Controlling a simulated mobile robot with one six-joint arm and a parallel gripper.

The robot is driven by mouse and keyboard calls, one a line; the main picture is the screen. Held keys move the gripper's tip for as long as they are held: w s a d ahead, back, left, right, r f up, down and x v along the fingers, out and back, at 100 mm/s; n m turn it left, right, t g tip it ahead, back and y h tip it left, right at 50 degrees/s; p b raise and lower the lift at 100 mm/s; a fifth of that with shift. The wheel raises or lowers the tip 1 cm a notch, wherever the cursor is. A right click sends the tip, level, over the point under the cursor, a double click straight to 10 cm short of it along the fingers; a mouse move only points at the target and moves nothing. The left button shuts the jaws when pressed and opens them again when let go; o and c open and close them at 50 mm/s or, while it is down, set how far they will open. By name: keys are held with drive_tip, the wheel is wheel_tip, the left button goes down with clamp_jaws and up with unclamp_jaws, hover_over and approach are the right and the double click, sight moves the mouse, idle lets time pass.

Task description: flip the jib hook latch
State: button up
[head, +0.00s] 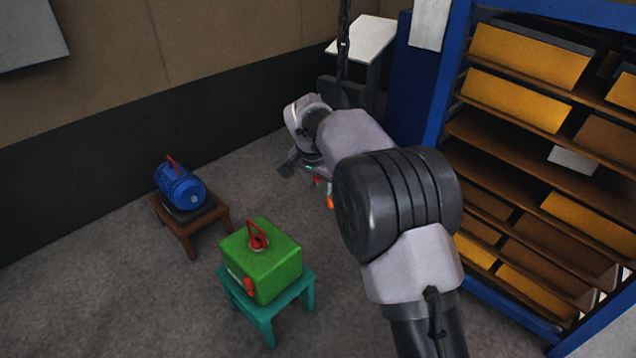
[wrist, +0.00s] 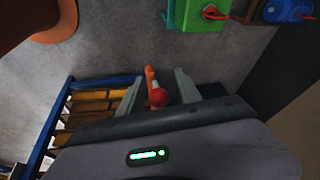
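A chain (head: 343,45) hangs from the top of the head view, and its lower end goes behind my arm. An orange piece (wrist: 150,74) with a red ball end (wrist: 158,97) shows between my gripper's fingers in the wrist view; it looks like the latch lever. A small orange part (head: 330,202) also shows below my wrist in the head view. My gripper (wrist: 158,88) is open, with one finger on each side of the red ball and visible gaps. The hook body is not clearly visible.
A green block (head: 275,270) with red handles sits on a teal stool (head: 262,314). A blue cylinder (head: 180,186) sits on a brown stool (head: 188,230). A blue shelf rack (head: 440,95) with yellow bins stands at right. Open floor lies around the stools.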

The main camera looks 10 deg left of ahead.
drive_tip(key=v, duration=1.7)
drive_tip(key=shift+s+r, duration=0.15)
drive_tip(key=shift+r, duration=0.05)
